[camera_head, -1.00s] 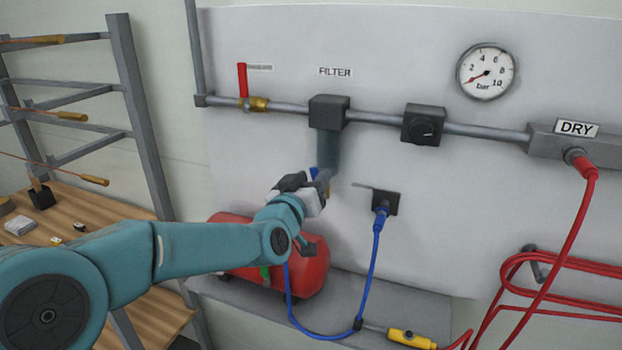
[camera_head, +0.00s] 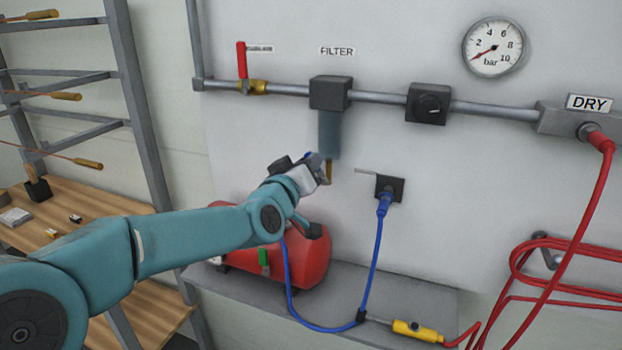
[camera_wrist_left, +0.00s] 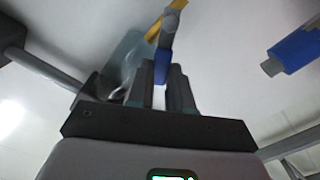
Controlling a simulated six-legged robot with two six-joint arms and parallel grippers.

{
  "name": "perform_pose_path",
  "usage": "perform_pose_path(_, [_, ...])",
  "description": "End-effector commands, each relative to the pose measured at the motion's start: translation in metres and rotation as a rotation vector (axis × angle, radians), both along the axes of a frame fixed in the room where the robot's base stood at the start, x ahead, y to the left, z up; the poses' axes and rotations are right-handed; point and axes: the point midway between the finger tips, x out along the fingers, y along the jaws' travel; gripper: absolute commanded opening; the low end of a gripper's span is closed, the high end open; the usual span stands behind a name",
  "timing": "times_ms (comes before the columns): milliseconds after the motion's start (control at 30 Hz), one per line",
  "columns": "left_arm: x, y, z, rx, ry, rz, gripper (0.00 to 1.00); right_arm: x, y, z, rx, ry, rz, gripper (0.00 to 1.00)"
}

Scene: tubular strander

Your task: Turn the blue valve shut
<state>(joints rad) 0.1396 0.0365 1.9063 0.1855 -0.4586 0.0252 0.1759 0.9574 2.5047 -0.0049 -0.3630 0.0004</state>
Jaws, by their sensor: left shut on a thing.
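The blue valve handle (camera_wrist_left: 163,64) sits at the brass drain (camera_wrist_left: 154,32) under the filter's clear bowl (camera_head: 329,133). In the left wrist view the handle lies between the fingers of my left gripper (camera_wrist_left: 164,84), which is shut on it. In the head view my left gripper (camera_head: 318,170) is just below the bowl, beside the brass drain (camera_head: 329,172). Only a small bit of blue shows there; the gripper hides most of the valve, so its exact angle is unclear. My right gripper is not in view.
A socket block (camera_head: 389,188) with a blue hose (camera_head: 374,255) is right of my gripper. A red tank (camera_head: 300,262) lies below my arm. A red-handled valve (camera_head: 242,62) is on the pipe above. The gauge (camera_head: 494,47) is at upper right.

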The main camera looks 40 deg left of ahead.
Motion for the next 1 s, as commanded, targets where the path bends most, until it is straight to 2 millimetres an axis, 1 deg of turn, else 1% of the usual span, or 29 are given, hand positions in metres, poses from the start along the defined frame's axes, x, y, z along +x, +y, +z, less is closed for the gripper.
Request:
perform_pose_path(33, [-0.001, 0.003, -0.009, -0.04, -0.015, 0.002, 0.0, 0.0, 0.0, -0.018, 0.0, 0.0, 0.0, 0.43])
perform_pose_path(200, [-0.003, 0.009, -0.014, -0.197, -0.053, 0.002, 0.0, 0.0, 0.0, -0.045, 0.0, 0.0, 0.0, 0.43])
perform_pose_path(400, [-0.004, 0.015, -0.02, -0.383, -0.096, 0.002, 0.0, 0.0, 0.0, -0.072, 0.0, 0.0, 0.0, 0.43])
perform_pose_path(700, [-0.005, 0.021, -0.031, -0.655, -0.16, 0.001, 0.0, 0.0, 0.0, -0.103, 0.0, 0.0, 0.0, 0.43])
perform_pose_path(1000, [-0.006, 0.023, -0.04, -0.87, -0.211, 0.001, 0.0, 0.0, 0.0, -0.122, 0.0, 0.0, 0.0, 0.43])
